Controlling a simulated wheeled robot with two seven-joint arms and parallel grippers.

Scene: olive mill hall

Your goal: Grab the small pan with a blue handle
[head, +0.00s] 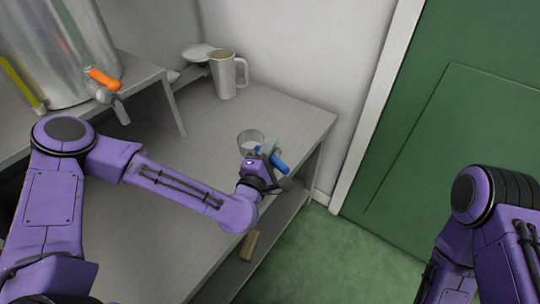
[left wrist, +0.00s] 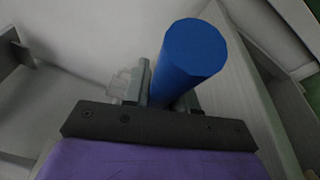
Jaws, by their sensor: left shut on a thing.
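The small pan (head: 250,139) is a small round metal vessel near the right end of the grey table. Its blue handle (head: 280,165) points to the lower right. My left gripper (head: 266,160) is at the handle, shut on it. In the left wrist view the blue handle (left wrist: 188,62) rises between the fingers of the left gripper (left wrist: 165,95). I cannot tell whether the pan touches the table. My right arm shows at the right edge, but its gripper is out of view.
A metal jug (head: 226,78) stands at the back of the grey table (head: 290,115). A large steel tank (head: 60,50) with an orange-handled tap stands on a raised shelf at left. A wooden block (head: 250,245) lies on the lower shelf. Green floor and a green door (head: 460,110) are at right.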

